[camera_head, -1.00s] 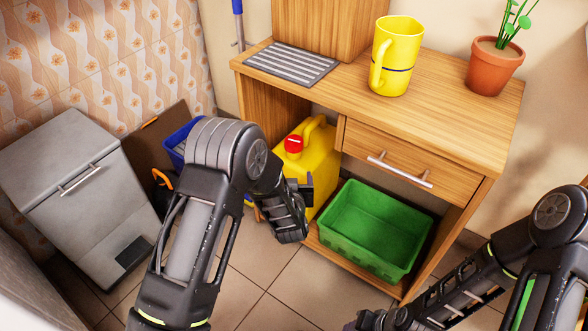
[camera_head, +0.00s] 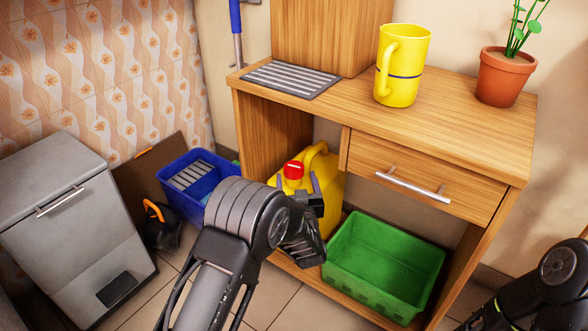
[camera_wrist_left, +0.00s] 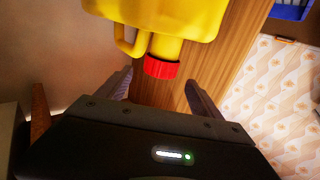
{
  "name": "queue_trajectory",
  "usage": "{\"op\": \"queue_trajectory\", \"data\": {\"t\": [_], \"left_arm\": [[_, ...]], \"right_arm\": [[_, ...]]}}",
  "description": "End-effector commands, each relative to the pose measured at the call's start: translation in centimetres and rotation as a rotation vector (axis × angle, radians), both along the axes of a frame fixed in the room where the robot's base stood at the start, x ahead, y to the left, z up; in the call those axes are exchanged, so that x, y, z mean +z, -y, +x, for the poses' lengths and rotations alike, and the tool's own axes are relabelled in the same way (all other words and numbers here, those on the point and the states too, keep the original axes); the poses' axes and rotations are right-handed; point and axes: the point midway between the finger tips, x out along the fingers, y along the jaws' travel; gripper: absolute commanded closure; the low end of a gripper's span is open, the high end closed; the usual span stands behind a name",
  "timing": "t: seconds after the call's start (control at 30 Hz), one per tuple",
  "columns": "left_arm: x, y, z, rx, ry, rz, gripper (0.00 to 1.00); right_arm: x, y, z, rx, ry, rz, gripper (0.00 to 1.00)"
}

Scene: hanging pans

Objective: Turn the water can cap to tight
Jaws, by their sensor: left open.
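The yellow water can (camera_head: 324,168) stands on the low shelf of the wooden desk, left of the green bin. Its red cap (camera_head: 293,170) sits on the spout at its upper left. In the left wrist view the can (camera_wrist_left: 165,18) appears upside down, with the red cap (camera_wrist_left: 161,68) between and beyond the fingers. My left gripper (camera_head: 297,186) is open, its fingers in front of and just below the cap. It also shows in the left wrist view (camera_wrist_left: 158,88), with nothing between its fingers. The right arm is at the lower right; its gripper is out of the frame.
The green bin (camera_head: 341,278) stands right of the can on the shelf. The desk (camera_head: 450,125) holds a yellow mug (camera_head: 411,68), a potted plant (camera_head: 503,78) and a grey grate (camera_head: 290,79). A blue crate (camera_head: 172,198) and a grey cabinet (camera_head: 50,215) stand to the left.

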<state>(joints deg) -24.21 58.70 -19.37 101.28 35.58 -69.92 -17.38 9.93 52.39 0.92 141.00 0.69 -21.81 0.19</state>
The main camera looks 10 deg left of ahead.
Motion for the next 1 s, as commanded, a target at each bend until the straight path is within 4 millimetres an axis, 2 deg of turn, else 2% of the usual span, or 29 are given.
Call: {"op": "queue_trajectory", "data": {"t": [0.2, 0.4, 0.73, 1.0], "left_arm": [[-0.4, -1.3, 3.2, 0.001, 0.002, 0.0, 0.24], [-0.2, -2.0, 5.5, 0.0, 0.001, 0.001, 0.24], [0.0, -2.2, 5.9, -0.001, -0.001, 0.002, 0.24], [0.0, -2.2, 5.9, -0.001, -0.001, 0.001, 0.46]], "right_arm": [[-1.6, 0.1, 0.2, -0.001, 0.001, 0.003, 0.64], [-2.2, 0.1, 0.4, -0.003, 0.002, 0.004, 0.64], [-2.2, 0.1, 0.4, -0.003, 0.002, 0.005, 0.64], [-2.2, 0.1, 0.4, -0.003, 0.002, 0.005, 0.64]]}}
